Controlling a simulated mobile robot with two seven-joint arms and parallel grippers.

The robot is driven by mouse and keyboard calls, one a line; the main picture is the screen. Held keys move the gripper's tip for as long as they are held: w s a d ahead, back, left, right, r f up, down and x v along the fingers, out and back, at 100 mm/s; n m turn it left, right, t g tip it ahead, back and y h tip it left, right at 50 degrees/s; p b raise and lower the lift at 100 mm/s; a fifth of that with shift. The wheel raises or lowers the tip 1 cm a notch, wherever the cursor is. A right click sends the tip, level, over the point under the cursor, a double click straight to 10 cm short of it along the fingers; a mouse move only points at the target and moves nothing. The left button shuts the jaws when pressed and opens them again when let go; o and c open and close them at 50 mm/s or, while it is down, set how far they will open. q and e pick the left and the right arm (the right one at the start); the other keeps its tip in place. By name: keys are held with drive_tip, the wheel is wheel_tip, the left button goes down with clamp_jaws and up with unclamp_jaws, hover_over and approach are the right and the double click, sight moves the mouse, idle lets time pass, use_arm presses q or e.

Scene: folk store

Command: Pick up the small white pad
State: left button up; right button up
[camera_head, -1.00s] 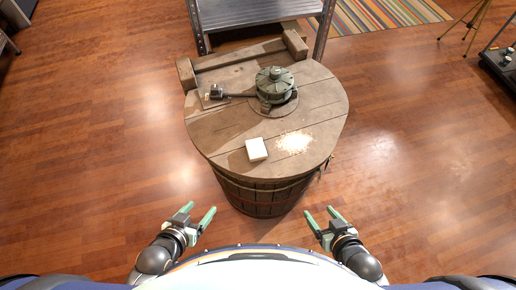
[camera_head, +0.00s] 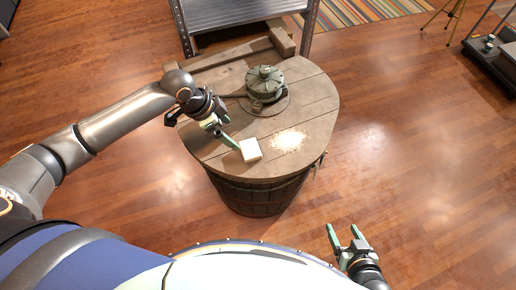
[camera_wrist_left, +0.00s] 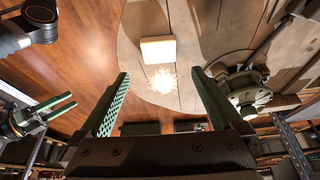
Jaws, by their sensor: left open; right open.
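The small white pad (camera_head: 251,150) lies flat on the round wooden barrel top, near its front edge. It also shows in the left wrist view (camera_wrist_left: 158,50), at the top middle, beyond the fingertips and between their lines. My left gripper (camera_head: 229,132) is open and empty above the barrel top, just left of the pad. Its two green fingers (camera_wrist_left: 160,74) are spread wide in the left wrist view. My right gripper (camera_head: 343,238) is open and empty, over the floor at the front right of the barrel.
A patch of pale grains (camera_head: 289,140) lies right of the pad. A green round grinder (camera_head: 265,83) stands behind it on the barrel top (camera_head: 315,105). A wooden beam (camera_head: 225,60) runs along the back. A metal shelf (camera_head: 235,12) stands behind the barrel.

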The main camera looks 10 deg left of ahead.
use_arm(q)
hover_over(250, 149)
drive_tip(key=s+a, duration=0.1)
drive_tip(key=a, duration=0.2)
wheel_tip(250, 149, down, 6)
drive_tip(key=shift+s+d+f+b, duration=0.1)
drive_tip(key=shift+d+f+b, duration=0.1)
drive_tip(key=shift+b, duration=0.1)
drive_tip(key=shift+x, duration=2.7)
drive_tip(key=shift+d+r, duration=0.15)
drive_tip(key=shift+d, duration=0.05)
drive_tip(key=shift+c, duration=0.2)
drive_tip(key=c, duration=1)
